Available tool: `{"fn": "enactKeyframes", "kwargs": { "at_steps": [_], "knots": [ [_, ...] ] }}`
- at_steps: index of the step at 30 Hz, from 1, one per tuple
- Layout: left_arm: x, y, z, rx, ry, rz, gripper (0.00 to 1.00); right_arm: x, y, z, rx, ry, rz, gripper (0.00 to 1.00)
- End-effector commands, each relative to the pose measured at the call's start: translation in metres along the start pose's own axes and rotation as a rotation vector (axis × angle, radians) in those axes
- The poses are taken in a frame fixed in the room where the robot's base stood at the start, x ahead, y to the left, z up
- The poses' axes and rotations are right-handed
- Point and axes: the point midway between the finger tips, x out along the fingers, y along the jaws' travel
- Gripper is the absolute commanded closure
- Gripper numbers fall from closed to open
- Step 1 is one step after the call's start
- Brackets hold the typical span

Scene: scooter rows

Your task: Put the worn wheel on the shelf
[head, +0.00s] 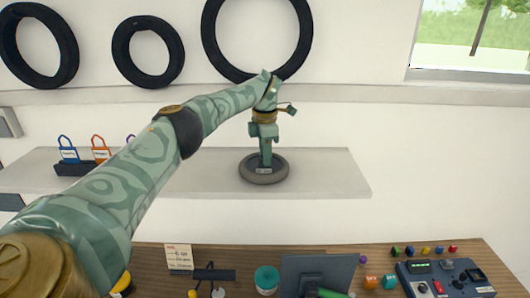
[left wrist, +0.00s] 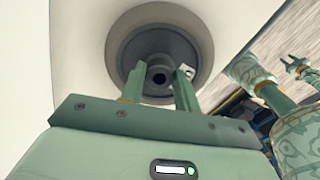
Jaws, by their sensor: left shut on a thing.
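The worn wheel (head: 264,172), a dark grey ring with a small pale tag, lies flat at the white shelf (head: 325,175) in the head view. My left gripper (head: 265,160) points straight down into its middle and is shut on it. In the left wrist view the wheel (left wrist: 160,38) is seen close up, with the two fingers of my left gripper (left wrist: 158,84) at its hub. Whether the wheel's underside touches the shelf is hard to tell.
Several padlocks (head: 100,149) stand in a dark holder on the shelf's left part. The shelf right of the wheel is clear. Black tyres (head: 148,52) rest on a ledge above. Below is a wooden bench with a monitor (head: 316,272), a teal-lidded jar (head: 267,278) and a control box (head: 446,279).

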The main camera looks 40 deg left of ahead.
Motion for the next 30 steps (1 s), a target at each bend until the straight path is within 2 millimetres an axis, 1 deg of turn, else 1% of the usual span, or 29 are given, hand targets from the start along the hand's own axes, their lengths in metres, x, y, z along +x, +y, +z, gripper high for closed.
{"fn": "enactKeyframes", "kwargs": {
  "at_steps": [1, 2, 3, 11, 14, 17, 22, 24, 27, 30],
  "knots": [
    [0.001, 0.000, 0.000, 0.000, 0.000, 0.000, 0.60, 0.000, 0.001, 0.000, 0.000, 0.000, 0.001, 0.64],
    [0.000, 0.000, 0.000, 0.000, 0.000, 0.000, 0.52, 0.000, 0.001, 0.000, 0.000, 0.000, 0.001, 0.64],
    [0.000, 0.000, 0.000, 0.000, 0.000, 0.000, 0.47, 0.000, 0.001, 0.000, 0.000, -0.001, 0.002, 0.64],
    [0.000, 0.000, 0.000, 0.000, 0.000, 0.000, 0.47, 0.000, 0.003, 0.001, -0.001, -0.001, 0.004, 0.64],
    [-0.007, 0.001, 0.000, 0.000, 0.000, 0.002, 0.47, 0.001, 0.003, 0.001, -0.001, -0.001, 0.004, 0.64],
    [-0.024, 0.001, 0.001, 0.001, -0.002, 0.004, 0.47, 0.003, 0.003, 0.001, -0.001, -0.001, 0.004, 0.64],
    [-0.066, 0.000, 0.001, -0.001, -0.002, 0.004, 0.47, 0.004, 0.003, 0.001, -0.001, 0.000, 0.004, 0.64],
    [-0.084, 0.000, 0.001, -0.001, -0.001, 0.003, 0.47, 0.001, 0.003, 0.000, -0.001, 0.000, 0.004, 0.64],
    [-0.102, 0.000, 0.001, -0.002, 0.000, 0.002, 0.47, 0.000, 0.003, 0.000, -0.001, 0.000, 0.004, 0.64],
    [-0.114, 0.000, 0.001, -0.001, 0.001, 0.001, 0.47, 0.000, 0.003, 0.000, -0.001, 0.001, 0.004, 0.64]
  ]
}}
